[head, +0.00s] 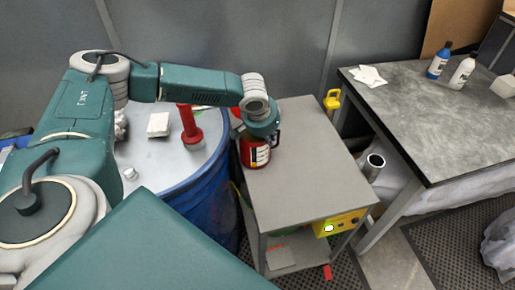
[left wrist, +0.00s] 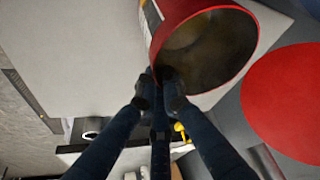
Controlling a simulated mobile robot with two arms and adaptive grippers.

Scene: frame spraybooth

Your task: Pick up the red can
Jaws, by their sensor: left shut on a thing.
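The red can (head: 255,153) has a white and dark label and is at the left edge of the grey cart top. It is partly hidden by my arm from above. In the left wrist view the can (left wrist: 160,38) shows its open, dark mouth. My left gripper (head: 262,128) is over the can. In the left wrist view its fingertips (left wrist: 160,82) are closed together on the wall of the can at the rim. I cannot tell whether the can touches the cart top. My right gripper is not in view.
The grey cart (head: 305,185) has free room right of the can. A blue drum (head: 190,205) stands left of it, with a red spool-like object (head: 190,128) and a white block (head: 158,125) on top. A workbench (head: 440,120) with bottles stands at the right.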

